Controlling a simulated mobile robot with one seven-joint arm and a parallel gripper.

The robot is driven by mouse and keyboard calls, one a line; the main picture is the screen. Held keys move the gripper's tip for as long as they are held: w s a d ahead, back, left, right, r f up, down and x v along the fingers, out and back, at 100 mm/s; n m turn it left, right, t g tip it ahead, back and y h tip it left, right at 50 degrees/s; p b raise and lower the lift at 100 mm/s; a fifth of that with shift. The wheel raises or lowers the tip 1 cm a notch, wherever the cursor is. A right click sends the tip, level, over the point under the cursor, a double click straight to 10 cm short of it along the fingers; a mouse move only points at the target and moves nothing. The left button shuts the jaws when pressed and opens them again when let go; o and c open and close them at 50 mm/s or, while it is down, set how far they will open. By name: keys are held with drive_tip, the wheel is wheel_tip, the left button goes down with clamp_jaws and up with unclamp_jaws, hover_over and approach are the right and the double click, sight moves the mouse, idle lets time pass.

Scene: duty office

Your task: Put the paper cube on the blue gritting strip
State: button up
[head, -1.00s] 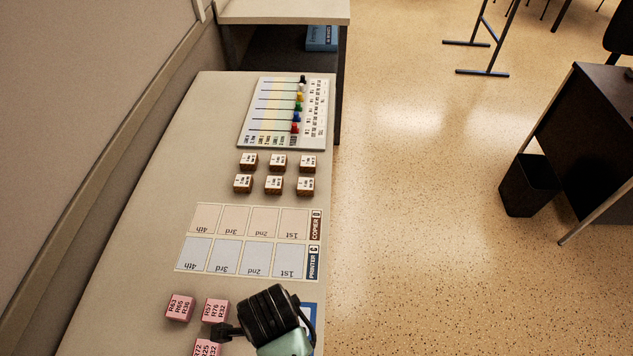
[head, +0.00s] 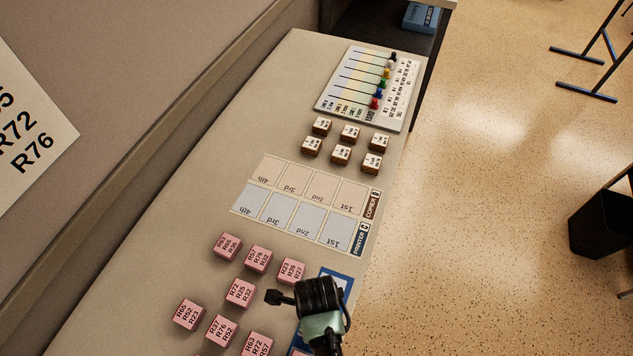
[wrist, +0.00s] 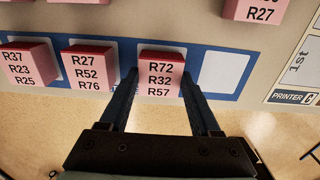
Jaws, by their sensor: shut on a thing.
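In the wrist view my gripper (wrist: 160,90) is shut on a pink paper cube marked R72, R32, R57 (wrist: 160,72). One finger is on each side of it. The cube is over the blue gritting strip (wrist: 212,52), in line with two other pink cubes, R27 R52 R76 (wrist: 88,68) and R37 R23 R25 (wrist: 28,66). I cannot tell whether it touches the strip. A bare white square shows to its right. In the head view my wrist hides the held cube and much of the strip (head: 337,272).
Several loose pink cubes (head: 241,292) lie on the table left of my gripper. Beyond are the printer and copier grid (head: 285,207), several brown cubes with white tops (head: 341,153) and a board with coloured pegs (head: 345,84). A wall sign (head: 25,125) is at left.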

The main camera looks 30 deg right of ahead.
drive_tip(key=shift+f, duration=0.1)
drive_tip(key=o, duration=1.4)
wheel_tip(320, 180, up, 12)
drive_tip(key=shift+r, duration=0.15)
